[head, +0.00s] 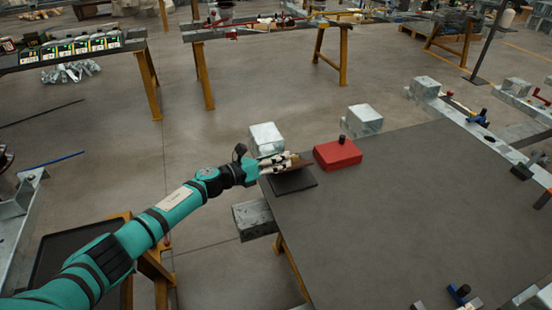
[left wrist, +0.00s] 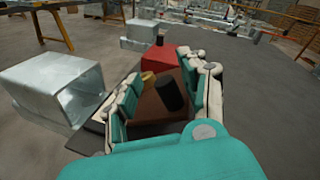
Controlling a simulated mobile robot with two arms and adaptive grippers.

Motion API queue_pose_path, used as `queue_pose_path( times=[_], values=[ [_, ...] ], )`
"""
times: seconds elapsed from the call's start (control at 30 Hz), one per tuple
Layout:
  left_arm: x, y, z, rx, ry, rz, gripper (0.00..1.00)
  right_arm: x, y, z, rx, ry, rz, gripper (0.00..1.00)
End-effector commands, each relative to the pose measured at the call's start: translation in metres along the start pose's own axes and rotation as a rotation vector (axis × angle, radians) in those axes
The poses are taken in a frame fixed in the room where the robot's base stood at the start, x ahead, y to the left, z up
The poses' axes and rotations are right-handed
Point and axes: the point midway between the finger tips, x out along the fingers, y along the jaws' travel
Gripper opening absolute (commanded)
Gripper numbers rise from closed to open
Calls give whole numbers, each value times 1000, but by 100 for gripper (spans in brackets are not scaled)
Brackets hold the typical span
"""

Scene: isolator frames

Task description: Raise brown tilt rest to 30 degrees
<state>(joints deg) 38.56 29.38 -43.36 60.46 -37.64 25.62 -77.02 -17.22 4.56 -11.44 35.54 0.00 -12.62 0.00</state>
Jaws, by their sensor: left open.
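The brown tilt rest (left wrist: 150,108) lies between the fingers of my left gripper (left wrist: 160,92) in the left wrist view. It has a black cylindrical knob (left wrist: 171,93) and a small brass-coloured piece (left wrist: 148,78). In the head view my left gripper (head: 283,162) is at the far left corner of the table and hides most of the rest. The fingers are open, spread to either side of the knob; I cannot tell whether they touch the rest. The angle of the rest is hard to judge. My right gripper is not in view.
A red block (head: 338,155) with a black knob stands right of my left gripper on the dark table (head: 400,210). A dark flat plate (head: 292,182) lies at the corner. Metal blocks (head: 266,139) (head: 363,119) stand beyond the edge. The table's middle is clear.

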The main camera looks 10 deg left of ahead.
Motion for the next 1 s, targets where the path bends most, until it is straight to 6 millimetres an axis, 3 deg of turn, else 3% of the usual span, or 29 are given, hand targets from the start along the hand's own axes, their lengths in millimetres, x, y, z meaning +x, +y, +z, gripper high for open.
queue_pose_path(
  times=[0.13,0.27,0.7,1.0],
  values=[
    [-4,0,-1,-1,1,-2,44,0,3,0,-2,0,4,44],
    [-22,0,-2,1,3,0,44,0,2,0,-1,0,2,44],
    [-108,2,-2,-2,2,3,44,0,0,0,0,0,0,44],
    [-122,2,0,-1,0,3,44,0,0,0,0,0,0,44]
  ],
)
